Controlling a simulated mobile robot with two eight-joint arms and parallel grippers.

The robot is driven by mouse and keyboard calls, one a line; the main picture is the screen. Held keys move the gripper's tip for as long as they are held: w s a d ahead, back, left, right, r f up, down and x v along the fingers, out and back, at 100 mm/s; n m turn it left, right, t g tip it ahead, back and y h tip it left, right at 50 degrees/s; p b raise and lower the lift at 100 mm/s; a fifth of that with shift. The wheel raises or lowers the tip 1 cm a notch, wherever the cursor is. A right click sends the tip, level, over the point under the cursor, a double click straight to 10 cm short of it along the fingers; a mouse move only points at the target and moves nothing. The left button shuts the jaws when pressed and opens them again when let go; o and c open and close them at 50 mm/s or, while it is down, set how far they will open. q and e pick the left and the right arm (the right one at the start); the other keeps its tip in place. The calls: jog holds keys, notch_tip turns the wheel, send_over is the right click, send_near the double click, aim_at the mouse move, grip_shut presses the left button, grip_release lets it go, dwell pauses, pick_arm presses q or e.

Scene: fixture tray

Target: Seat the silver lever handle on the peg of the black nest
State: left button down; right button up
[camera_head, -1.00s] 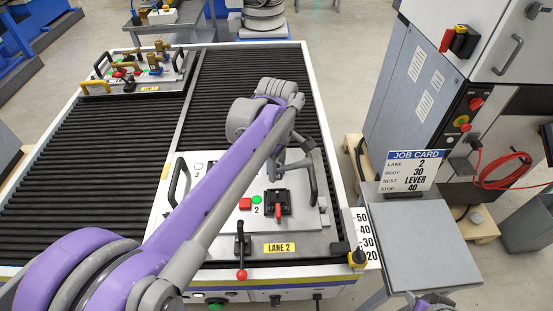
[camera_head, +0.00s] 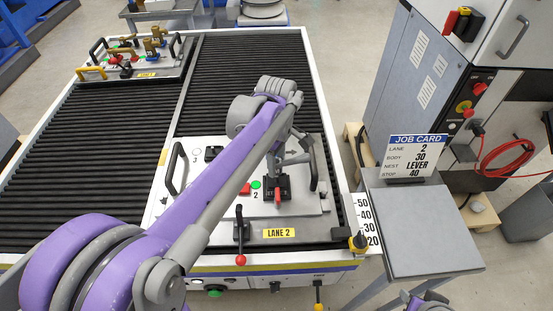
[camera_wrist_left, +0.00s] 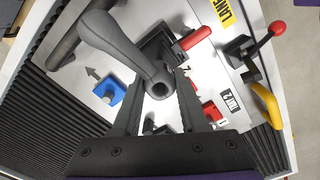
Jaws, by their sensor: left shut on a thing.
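My left gripper (camera_wrist_left: 160,102) is shut on the silver lever handle (camera_wrist_left: 112,40), which shows dark grey in the left wrist view. Its round hub with a hole sits between the two black fingers, and its arm points to the upper left. The black nest (camera_wrist_left: 152,42) lies just beyond the hub, partly hidden by the handle. In the head view the nest (camera_head: 268,194) is on the lane 2 plate, with my left gripper (camera_head: 279,168) right above its back edge. I cannot see the peg clearly or tell whether the handle touches it.
The plate has a red-handled clamp (camera_wrist_left: 196,37) at the nest, a blue block (camera_wrist_left: 108,92), a red-knobbed lever (camera_head: 241,240) and dark side handles (camera_head: 176,168). A job card (camera_head: 415,156) stands at the right. Another fixture tray (camera_head: 140,70) lies at the far left.

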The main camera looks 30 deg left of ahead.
pick_arm(q)
jog(key=shift+f, duration=0.65)
pick_arm(e)
jog(key=shift+s+f, duration=0.2)
jog(key=shift+f, duration=0.25)
pick_arm(q)
jog(key=shift+f+b, duration=1.05)
jog(key=shift+f, duration=0.55)
pick_arm(e)
jog(key=shift+s+f, duration=0.2)
jog(key=shift+f, duration=0.4)
jog(key=shift+s+f, duration=0.2)
jog(key=shift+f, duration=0.4)
pick_arm(q)
jog(key=shift+c, duration=1.8)
grip_release()
notch_tip(320, 180, up, 11)
jog(key=shift+p, duration=0.35)
pick_arm(e)
jog(key=shift+w+r, duration=0.15)
jog(key=shift+r, duration=0.3)
pick_arm(q)
jog(key=shift+f, duration=0.1)
